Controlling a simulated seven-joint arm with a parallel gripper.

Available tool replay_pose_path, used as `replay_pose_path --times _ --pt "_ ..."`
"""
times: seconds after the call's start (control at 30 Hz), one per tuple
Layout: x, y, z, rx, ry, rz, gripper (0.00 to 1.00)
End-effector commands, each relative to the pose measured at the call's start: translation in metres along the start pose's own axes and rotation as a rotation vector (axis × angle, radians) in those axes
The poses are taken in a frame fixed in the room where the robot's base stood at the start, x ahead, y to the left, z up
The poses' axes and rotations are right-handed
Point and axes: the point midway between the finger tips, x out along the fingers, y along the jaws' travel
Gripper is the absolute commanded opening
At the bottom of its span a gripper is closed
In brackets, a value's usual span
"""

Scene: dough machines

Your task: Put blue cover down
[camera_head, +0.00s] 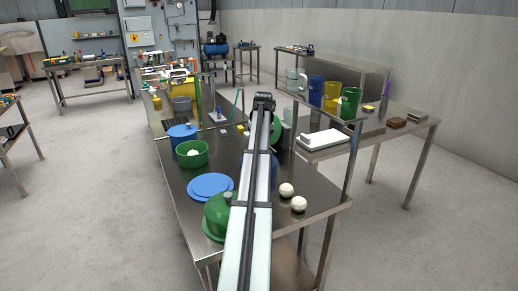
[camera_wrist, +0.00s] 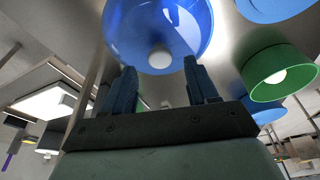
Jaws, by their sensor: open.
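A blue shape, likely this cover, shows partly behind the green bowl in the wrist view (camera_wrist: 267,113). My gripper (camera_head: 264,99) is at the far end of my outstretched arm, to the right of the cover and apart from it. In the wrist view its two fingers (camera_wrist: 160,85) are spread with nothing held between them. A blue bowl (camera_wrist: 155,22) with a white ball inside lies beyond the fingertips; my arm mostly hides it in the head view.
A green bowl (camera_head: 193,160) with a white ball stands in front of the cover. Flat blue discs (camera_head: 211,186) and a green cover (camera_head: 215,215) lie nearer. Two white balls (camera_head: 287,190) sit at right. A side table with pitchers (camera_head: 350,102) stands right.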

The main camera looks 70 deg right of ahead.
Motion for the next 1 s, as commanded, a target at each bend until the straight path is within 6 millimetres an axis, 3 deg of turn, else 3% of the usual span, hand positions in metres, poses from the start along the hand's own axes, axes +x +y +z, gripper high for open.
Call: replay_pose_path --times 0.3,0.5,1.0 --pt "-0.057 0.000 -0.001 0.000 0.002 0.000 0.58" --pt "-0.077 0.000 0.000 0.000 0.000 0.000 0.58" --pt "-0.082 -0.001 0.000 -0.002 -0.001 0.000 0.58"
